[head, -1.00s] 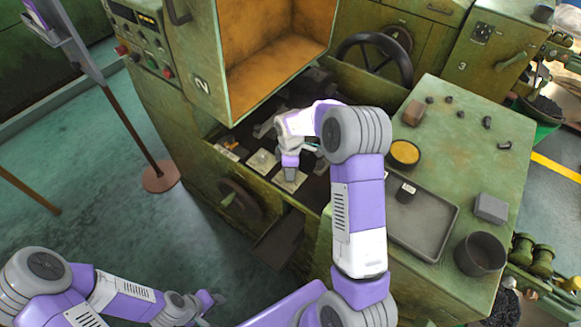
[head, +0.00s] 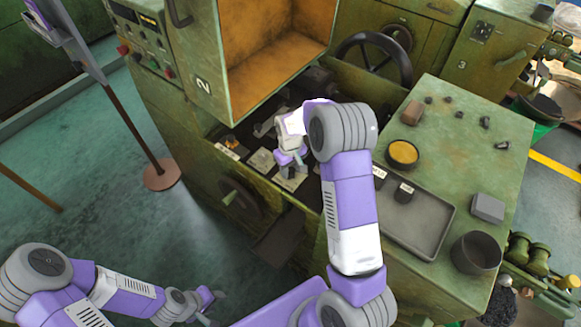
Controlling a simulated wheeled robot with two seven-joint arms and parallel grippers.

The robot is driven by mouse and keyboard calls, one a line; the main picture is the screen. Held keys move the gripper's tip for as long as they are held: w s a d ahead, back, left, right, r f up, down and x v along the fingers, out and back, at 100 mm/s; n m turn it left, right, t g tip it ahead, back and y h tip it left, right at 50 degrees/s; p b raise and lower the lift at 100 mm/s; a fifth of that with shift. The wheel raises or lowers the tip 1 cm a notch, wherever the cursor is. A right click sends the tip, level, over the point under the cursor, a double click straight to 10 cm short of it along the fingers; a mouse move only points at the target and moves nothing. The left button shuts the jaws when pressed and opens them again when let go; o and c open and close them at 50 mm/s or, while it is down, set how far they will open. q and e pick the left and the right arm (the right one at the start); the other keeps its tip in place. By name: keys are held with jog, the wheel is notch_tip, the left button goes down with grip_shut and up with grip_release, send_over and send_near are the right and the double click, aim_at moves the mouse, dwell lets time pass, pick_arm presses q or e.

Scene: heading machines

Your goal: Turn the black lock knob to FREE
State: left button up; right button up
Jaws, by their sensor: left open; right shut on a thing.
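My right gripper (head: 289,168) reaches down into the open bed of machine 2, at a pale square plate (head: 286,183). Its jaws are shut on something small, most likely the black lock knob. The knob itself is hidden by the fingers and wrist, so I cannot read its setting. My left gripper (head: 212,308) is open and empty, low over the floor at the lower left, far from the machine.
Another pale plate (head: 261,160) lies just left of the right gripper. A handwheel (head: 240,198) is on the machine's front. The green bench at right holds a grey tray (head: 425,240), yellow-filled bowl (head: 403,153), dark pot (head: 475,253) and grey block (head: 488,207).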

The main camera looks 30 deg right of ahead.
aim_at(290, 171)
jog(key=m+p, duration=0.1)
jog(key=m, duration=0.3)
jog(key=shift+m, duration=0.7)
jog(key=o, duration=1.1)
jog(key=shift+c, duration=0.2)
jog(key=shift+r+p, duration=0.7)
jog(key=shift+r, duration=3.1)
